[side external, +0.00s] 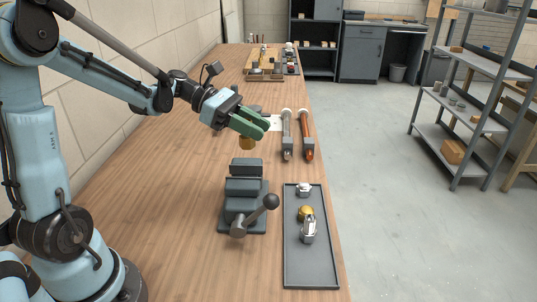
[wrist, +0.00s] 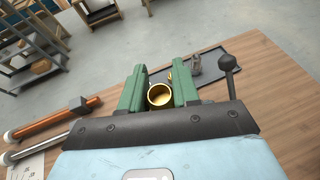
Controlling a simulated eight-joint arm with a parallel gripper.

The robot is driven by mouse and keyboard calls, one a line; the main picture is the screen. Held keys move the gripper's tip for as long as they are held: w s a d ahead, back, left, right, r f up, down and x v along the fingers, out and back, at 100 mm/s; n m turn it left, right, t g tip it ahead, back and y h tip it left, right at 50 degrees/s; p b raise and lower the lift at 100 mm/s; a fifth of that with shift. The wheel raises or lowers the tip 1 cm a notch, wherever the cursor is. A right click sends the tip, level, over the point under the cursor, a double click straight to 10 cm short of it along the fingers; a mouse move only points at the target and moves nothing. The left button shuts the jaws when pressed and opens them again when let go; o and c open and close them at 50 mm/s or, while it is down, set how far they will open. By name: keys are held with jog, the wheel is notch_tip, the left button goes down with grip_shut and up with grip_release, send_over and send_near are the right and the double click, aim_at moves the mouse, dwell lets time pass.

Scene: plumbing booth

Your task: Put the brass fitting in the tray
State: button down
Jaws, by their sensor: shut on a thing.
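My gripper (side external: 256,126) has green fingers and is shut on a brass fitting (side external: 246,143). It holds the fitting above the bench, behind the vise. In the wrist view the fitting's round open end (wrist: 160,95) shows between the two fingers of my gripper (wrist: 159,88). The tray (side external: 311,268) is a long, dark grey, shallow one on the bench's right side, in front of and to the right of my gripper. It also shows beyond the fingers in the wrist view (wrist: 216,62).
The tray holds two chrome fittings (side external: 304,188) (side external: 308,231) and a brass piece (side external: 305,212); its front part is bare. A dark vise (side external: 245,190) with a lever handle (side external: 257,213) stands left of the tray. Two tube-like tools (side external: 287,135) (side external: 306,135) lie behind the tray.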

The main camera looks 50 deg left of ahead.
jog(key=w+d+f+m+g+h, duration=0.1)
jog(key=d+f+m+g, duration=0.2)
jog(key=d, duration=0.8)
jog(key=d+f+m+g+h, duration=0.1)
jog(key=d+f+m+g, duration=0.15)
jog(key=d, duration=0.85)
jog(key=shift+g, duration=0.45)
jog(key=w+a+f, duration=0.4)
jog(key=w+a, duration=0.1)
jog(key=w+a+f, duration=0.2)
jog(key=w, duration=0.1)
jog(key=shift+a, duration=0.4)
send_over(322, 212)
jog(key=shift+f, duration=2.05)
jog(key=shift+f, duration=0.1)
jog(key=c, duration=0.8)
grip_release()
